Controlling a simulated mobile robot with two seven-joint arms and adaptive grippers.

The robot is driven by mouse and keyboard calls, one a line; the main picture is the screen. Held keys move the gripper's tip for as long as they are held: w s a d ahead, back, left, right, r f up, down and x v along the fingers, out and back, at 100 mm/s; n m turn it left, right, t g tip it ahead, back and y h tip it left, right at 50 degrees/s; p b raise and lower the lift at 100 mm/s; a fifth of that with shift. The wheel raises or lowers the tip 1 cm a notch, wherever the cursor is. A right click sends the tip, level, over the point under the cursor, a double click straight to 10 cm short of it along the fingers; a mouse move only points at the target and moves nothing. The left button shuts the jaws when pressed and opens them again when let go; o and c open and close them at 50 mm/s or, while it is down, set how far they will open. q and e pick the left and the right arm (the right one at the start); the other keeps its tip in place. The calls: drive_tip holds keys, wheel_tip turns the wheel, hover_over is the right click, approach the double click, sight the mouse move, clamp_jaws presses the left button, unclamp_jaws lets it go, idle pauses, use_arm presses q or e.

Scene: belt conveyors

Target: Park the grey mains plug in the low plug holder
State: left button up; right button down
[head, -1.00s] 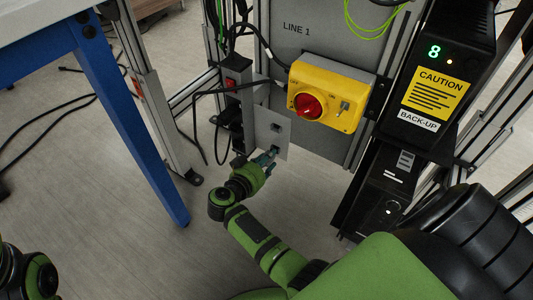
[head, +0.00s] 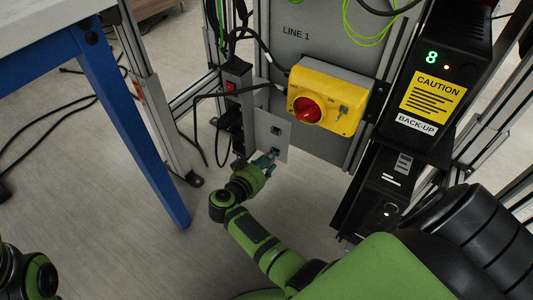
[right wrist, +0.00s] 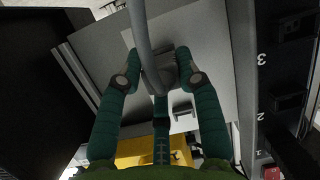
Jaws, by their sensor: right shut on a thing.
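My right gripper (head: 268,160) is at the lower part of a grey plate (head: 264,146) below the yellow switch box. The other holder (head: 276,130) on the plate looks empty. My left gripper is out of view.
A yellow switch box (head: 328,97) with a red knob is above the plate. Black back-up units (head: 384,185) are at the right, a blue table leg (head: 135,125) at the left.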

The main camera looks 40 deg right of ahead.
drive_tip(key=shift+w+d+p, duration=0.2)
drive_tip(key=shift+d+p, duration=0.1)
drive_tip(key=shift+d, duration=0.25)
idle(0.6)
drive_tip(key=c, duration=0.8)
unclamp_jaws()
